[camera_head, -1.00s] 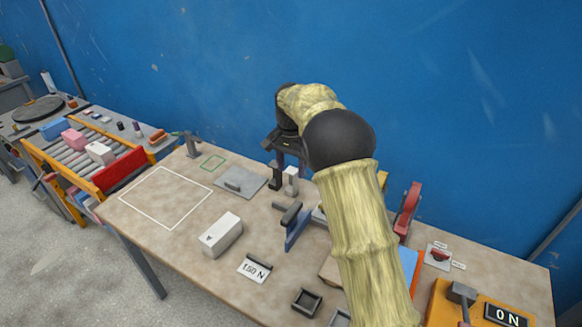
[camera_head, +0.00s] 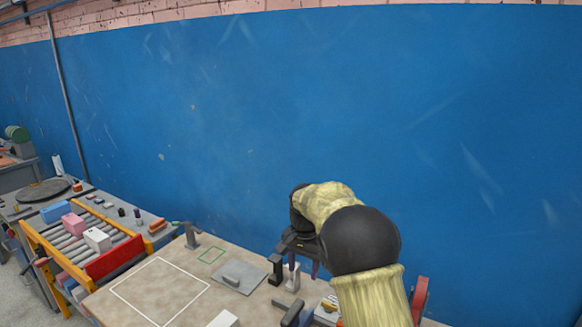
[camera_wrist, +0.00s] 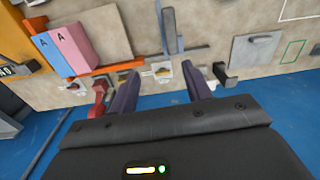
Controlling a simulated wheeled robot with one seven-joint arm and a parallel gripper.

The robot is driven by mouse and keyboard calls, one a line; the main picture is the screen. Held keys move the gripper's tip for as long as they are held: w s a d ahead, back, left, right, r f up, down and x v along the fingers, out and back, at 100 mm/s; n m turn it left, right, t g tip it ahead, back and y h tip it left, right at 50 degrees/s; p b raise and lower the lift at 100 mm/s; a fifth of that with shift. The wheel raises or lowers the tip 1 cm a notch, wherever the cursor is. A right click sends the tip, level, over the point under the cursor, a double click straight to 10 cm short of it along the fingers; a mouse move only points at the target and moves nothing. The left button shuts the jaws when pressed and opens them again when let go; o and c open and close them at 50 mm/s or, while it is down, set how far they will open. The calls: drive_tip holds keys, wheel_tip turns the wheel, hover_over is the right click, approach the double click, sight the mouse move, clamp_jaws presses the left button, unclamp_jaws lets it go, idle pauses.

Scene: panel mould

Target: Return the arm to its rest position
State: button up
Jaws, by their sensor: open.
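My gripper (camera_head: 298,266) hangs over the back part of the workbench (camera_head: 140,277), with my arm reaching up from the lower right. In the wrist view my gripper (camera_wrist: 162,88) shows two dark purple fingers spread apart with nothing held between them. Below and beyond the fingers lie the bench top and its small fixtures. The fingertips look apart from these, but the exact height above the bench is hard to tell.
A grey plate with a handle (camera_head: 239,277) and a dark clamp-like post (camera_head: 276,269) stand near the gripper. A blue block (camera_wrist: 53,55) and a pink block (camera_wrist: 76,48) stand on the bench. A roller conveyor (camera_head: 73,245) is at left. The blue wall (camera_head: 250,110) rises behind.

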drive_tip(key=s+d+f+n, duration=0.1)
drive_tip(key=s+d, duration=0.3)
drive_tip(key=s, duration=0.5)
drive_tip(key=s+d+f+n+t, duration=0.1)
drive_tip(key=s+d, duration=0.3)
drive_tip(key=s, duration=0.5)
drive_tip(key=s+d+n+t, duration=0.1)
drive_tip(key=s+d+n, duration=0.2)
drive_tip(key=s, duration=0.6)
drive_tip(key=shift+s+d+f, duration=0.15)
drive_tip(key=shift+d+f, duration=0.25)
drive_tip(key=shift+d, duration=0.15)
